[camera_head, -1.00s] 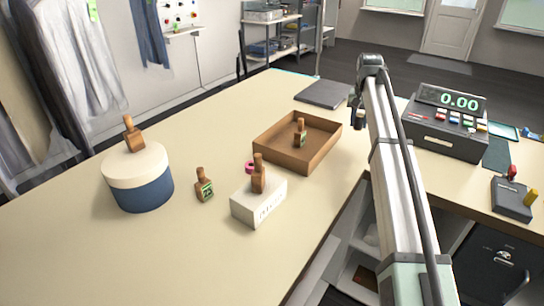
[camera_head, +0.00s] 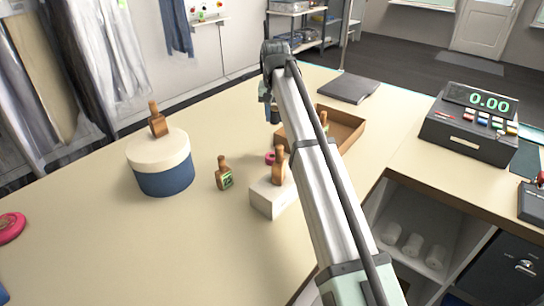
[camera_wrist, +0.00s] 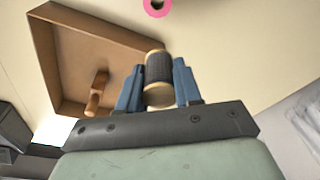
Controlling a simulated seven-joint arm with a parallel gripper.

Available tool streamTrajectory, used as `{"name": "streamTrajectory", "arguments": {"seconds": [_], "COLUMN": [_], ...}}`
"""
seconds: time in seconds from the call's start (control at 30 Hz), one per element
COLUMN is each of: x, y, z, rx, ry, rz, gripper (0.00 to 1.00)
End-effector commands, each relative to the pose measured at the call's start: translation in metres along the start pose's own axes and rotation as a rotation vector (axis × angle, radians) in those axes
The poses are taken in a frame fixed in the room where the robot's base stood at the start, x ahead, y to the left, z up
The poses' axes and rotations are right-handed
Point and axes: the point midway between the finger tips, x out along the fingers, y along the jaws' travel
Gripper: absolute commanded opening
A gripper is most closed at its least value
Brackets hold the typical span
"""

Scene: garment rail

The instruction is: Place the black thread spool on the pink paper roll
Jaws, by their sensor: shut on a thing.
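My gripper (camera_wrist: 158,85) is shut on the black thread spool (camera_wrist: 158,68), which has pale ends and sits between the blue fingers. In the head view my gripper (camera_head: 270,100) is over the table by the brown tray's left side, with the dark spool (camera_head: 275,116) just below it. The pink paper roll (camera_head: 270,158) lies on the table behind the white box, to the left of the tray and nearer the camera than the spool. In the wrist view the pink roll (camera_wrist: 157,8) shows at the top edge, apart from the spool, with a dark centre.
The brown tray (camera_wrist: 70,40) holds a wooden bottle-shaped piece (camera_wrist: 97,92). Similar pieces stand on the white box (camera_head: 268,200), on the round blue-and-cream box (camera_head: 163,180) and on the table (camera_head: 223,175). A black register (camera_head: 468,125) stands right. The table's left front is mostly clear.

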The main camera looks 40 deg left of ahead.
Motion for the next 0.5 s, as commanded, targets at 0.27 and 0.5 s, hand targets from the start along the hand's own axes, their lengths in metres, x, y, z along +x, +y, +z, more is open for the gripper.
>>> {"name": "streamTrajectory", "arguments": {"seconds": [0.27, 0.5], "x": [-0.004, 0.007], "y": [-0.008, -0.007], "z": [0.033, 0.036], "rx": [0.055, 0.098], "ry": [-0.023, -0.033], "rz": [0.015, 0.020], "gripper": [0.05, 0.05]}}
